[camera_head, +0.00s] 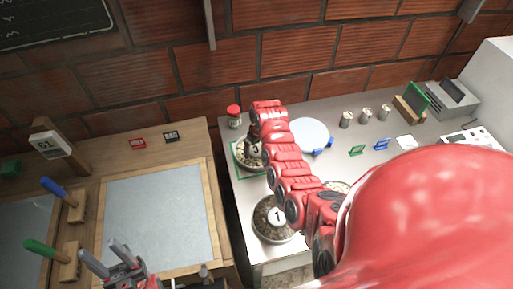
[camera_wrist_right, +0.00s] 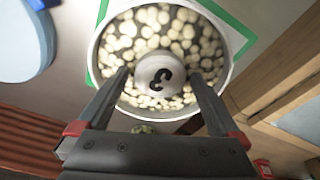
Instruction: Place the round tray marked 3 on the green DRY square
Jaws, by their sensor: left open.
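The round tray marked 3 (camera_head: 243,158) holds pale beans and has a white knob in its centre. In the right wrist view the tray (camera_wrist_right: 222,72) lies over the green-outlined square (camera_wrist_right: 240,35), whose border shows on both sides of it. The green square (camera_head: 236,165) is at the left of the metal counter. My right gripper (camera_wrist_right: 158,74) is open, with a finger on either side of the knob and small gaps visible. In the head view my red right arm hides part of the tray. My left gripper (camera_head: 102,254) is open and empty at the lower left.
The tray marked 1 (camera_head: 264,229) stands nearer on the metal counter, and another tray (camera_head: 338,186) is partly hidden by my arm. A pale blue disc (camera_head: 310,132) lies right of my right gripper. A red-capped jar (camera_head: 234,117) stands behind the green square.

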